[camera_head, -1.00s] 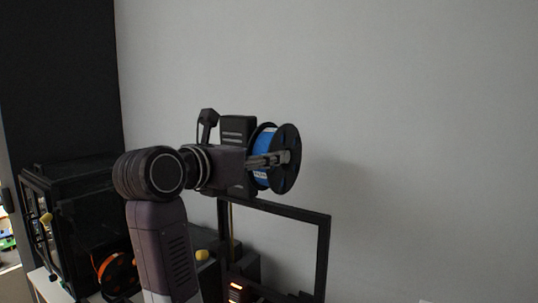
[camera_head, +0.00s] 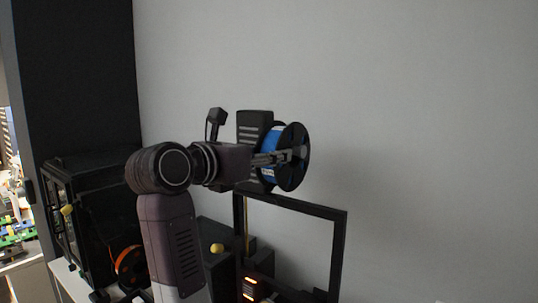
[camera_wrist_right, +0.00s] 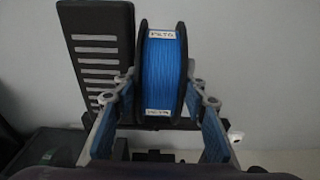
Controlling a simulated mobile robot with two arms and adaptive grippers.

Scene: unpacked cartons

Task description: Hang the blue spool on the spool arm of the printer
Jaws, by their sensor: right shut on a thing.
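The blue spool (camera_head: 270,142), with black flanges, is held upright above the printer frame in the head view. In the right wrist view the spool (camera_wrist_right: 161,65) stands on edge between the fingers, with white labels on its winding. My right gripper (camera_head: 284,155) is shut on the spool; both fingers (camera_wrist_right: 161,98) reach along its sides. The printer (camera_head: 295,204) is a black open frame below. A black slotted upright (camera_head: 254,122) rises above its top left, beside and partly behind the spool. I cannot make out the spool arm itself. My left gripper is out of view.
A dark enclosed machine (camera_head: 95,205) stands at the left, with an orange spool (camera_head: 130,262) near it. A yellow knob (camera_head: 217,248) shows beside my arm. The grey wall (camera_head: 430,130) is close behind; the space right of the spool is clear.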

